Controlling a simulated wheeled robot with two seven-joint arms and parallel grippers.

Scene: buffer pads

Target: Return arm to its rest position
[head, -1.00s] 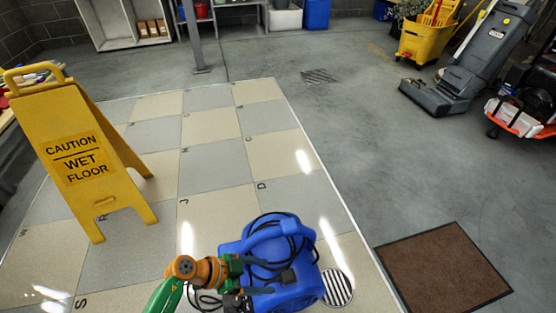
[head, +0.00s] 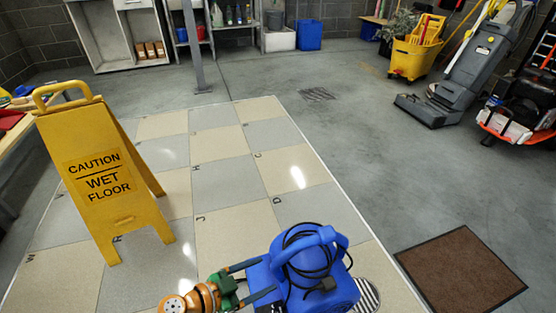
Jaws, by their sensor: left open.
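My left gripper (head: 262,278) is at the bottom middle of the head view, with an orange and green wrist. Its two dark fingers are spread apart and point right at the left side of a blue floor blower (head: 345,289). They overlap the blower's edge in the picture; I cannot tell whether they touch it. The blower stands on the tiled floor with a black cord coiled around its handle. Its lower part is cut off by the frame. My right gripper is not in view.
A yellow wet-floor sign (head: 97,181) stands on the checkered tiles at left. A brown mat (head: 460,270) lies at right. A yellow mop bucket (head: 414,60) and a grey floor machine (head: 470,70) stand at the back right.

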